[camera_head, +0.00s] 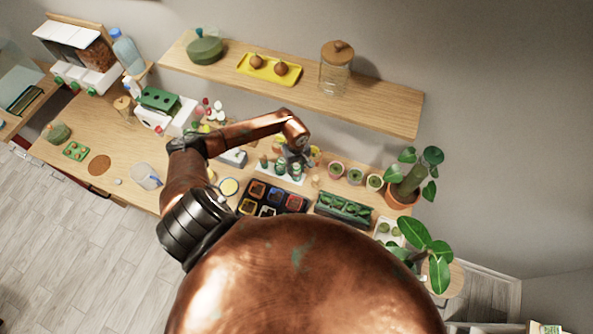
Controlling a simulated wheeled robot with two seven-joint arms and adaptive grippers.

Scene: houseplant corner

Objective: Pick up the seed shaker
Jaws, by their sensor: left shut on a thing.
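My left gripper (294,158) reaches in from the left over the back of the long wooden table. It points down at a group of small green-topped containers on a white tray (290,179). It is shut on one of them, which seems to be the seed shaker (296,171). The jaws and wrist hide part of it, and I cannot tell whether it is clear of the tray. Another small green container (280,168) stands close beside it. My right gripper is not in view.
A black tray of coloured pots (270,197) lies in front, with a green planter box (343,207) to its right. Small potted plants (336,169) stand to the right. A wooden shelf (385,105) with a glass jar (336,68) hangs behind. My copper arm covers the foreground.

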